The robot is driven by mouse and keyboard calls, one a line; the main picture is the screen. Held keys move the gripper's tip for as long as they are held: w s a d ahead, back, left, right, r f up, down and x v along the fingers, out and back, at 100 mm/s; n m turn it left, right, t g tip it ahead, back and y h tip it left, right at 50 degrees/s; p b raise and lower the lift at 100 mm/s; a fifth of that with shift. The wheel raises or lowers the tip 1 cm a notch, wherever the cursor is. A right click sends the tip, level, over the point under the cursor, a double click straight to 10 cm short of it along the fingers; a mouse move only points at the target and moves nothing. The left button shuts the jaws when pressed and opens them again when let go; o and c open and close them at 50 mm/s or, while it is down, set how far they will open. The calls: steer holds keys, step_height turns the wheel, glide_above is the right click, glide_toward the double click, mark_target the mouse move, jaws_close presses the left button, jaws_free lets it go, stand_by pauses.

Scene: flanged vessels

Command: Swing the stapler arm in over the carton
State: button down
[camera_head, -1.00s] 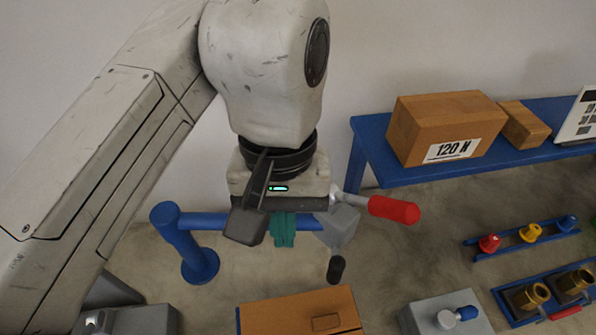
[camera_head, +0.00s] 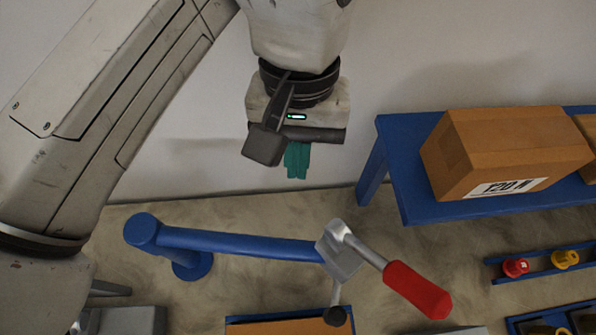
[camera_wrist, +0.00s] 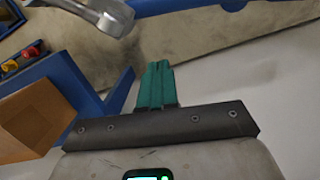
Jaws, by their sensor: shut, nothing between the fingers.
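The stapler arm (camera_head: 235,243) is a blue bar on a blue post (camera_head: 145,232) at the left. It carries a grey head (camera_head: 340,250) with a red handle (camera_head: 418,290) pointing down and right. A black foot under the head overlaps the right end of the brown carton (camera_head: 275,328) in the picture; most of the carton is cut off below. My gripper (camera_head: 297,172) has teal fingers, shut and empty, behind and above the bar, apart from it. In the wrist view, the fingers (camera_wrist: 157,78) are clear of the head (camera_wrist: 105,12).
A blue table (camera_head: 400,195) at the right bears a cardboard box (camera_head: 500,145) labelled 120 N. Red (camera_head: 515,267) and yellow (camera_head: 565,258) knobs sit in a blue rack at the right. A grey block (camera_head: 125,320) is at the lower left. Floor is free behind the bar.

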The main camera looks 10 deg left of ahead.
mark_target(294, 242)
steer(key=s+f+b, duration=0.4)
steer(key=f, duration=0.7)
steer(key=shift+s+d, duration=0.25)
steer(key=shift+s, duration=0.15)
steer(key=shift+s+r, duration=0.1)
steer(key=shift+s+d+m, duration=0.1)
steer(key=shift+s+m, duration=0.2)
steer(key=shift+s, duration=0.25)
steer(key=s+a+m+y+b, duration=0.1)
steer(key=s+m, duration=0.6)
steer(key=s, duration=0.7)
steer(key=shift+s+a+b, duration=0.15)
steer(key=shift+a+b, duration=0.3)
steer(key=shift+a, duration=0.05)
